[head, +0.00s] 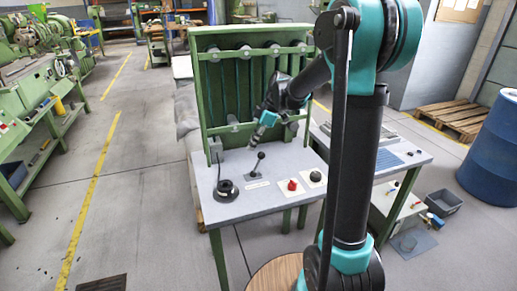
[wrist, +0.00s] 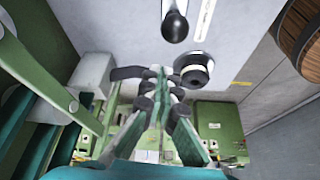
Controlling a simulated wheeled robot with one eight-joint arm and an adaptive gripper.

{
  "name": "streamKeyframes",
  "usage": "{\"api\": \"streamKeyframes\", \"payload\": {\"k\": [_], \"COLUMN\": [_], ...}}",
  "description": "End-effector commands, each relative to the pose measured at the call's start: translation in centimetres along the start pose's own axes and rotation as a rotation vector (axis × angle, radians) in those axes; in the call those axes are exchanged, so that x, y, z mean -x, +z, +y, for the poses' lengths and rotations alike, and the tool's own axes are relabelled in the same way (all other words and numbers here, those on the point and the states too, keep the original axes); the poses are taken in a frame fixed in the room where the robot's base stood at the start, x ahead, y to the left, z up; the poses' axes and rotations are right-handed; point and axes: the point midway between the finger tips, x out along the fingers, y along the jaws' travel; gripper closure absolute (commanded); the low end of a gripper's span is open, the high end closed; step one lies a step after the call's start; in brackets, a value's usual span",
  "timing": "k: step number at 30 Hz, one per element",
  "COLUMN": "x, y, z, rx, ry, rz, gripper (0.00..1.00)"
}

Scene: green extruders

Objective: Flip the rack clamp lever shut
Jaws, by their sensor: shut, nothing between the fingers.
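The rack clamp is a grey block (head: 215,147) at the lower left of the green rack (head: 197,90); it also shows at the left in the wrist view (wrist: 92,74). A dark lever (wrist: 126,72) sticks out from the block towards my fingers. In the head view the lever (head: 218,168) looks thin and dark, over the grey tabletop. My gripper (head: 257,136) is shut and empty, to the right of the block. In the wrist view my fingertips (wrist: 160,74) appear beside the lever's end; I cannot tell whether they touch it.
The grey table (head: 240,205) carries a ball-knobbed stick (head: 257,162), a round black fixture (head: 226,188), a red button (head: 292,185) and a black knob (head: 315,176). The rack's vertical bars stand behind my gripper. A blue barrel (head: 490,150) stands far right.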

Motion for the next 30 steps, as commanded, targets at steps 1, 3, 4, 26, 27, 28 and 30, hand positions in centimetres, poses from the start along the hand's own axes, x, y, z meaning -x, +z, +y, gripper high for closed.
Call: {"api": "streamKeyframes", "payload": {"k": [1, 3, 4, 26, 27, 28, 30], "x": [0.3, 1.5, 2.0, 8.7, 8.7, 8.7, 8.7], "y": [-0.7, 0.3, 0.6, 4.2, 4.2, 4.2, 4.2], "z": [0.1, 0.2, 0.2, 0.8, 0.8, 0.8, 0.8], "rx": [0.001, -0.002, -0.003, 0.003, 0.003, 0.003, 0.003], "ry": [0.000, 0.000, 0.000, -0.003, -0.003, -0.003, -0.003], "rz": [0.002, 0.002, 0.003, 0.005, 0.005, 0.005, 0.005], "gripper": [1.00, 1.00, 1.00, 1.00, 1.00, 1.00, 1.00]}}
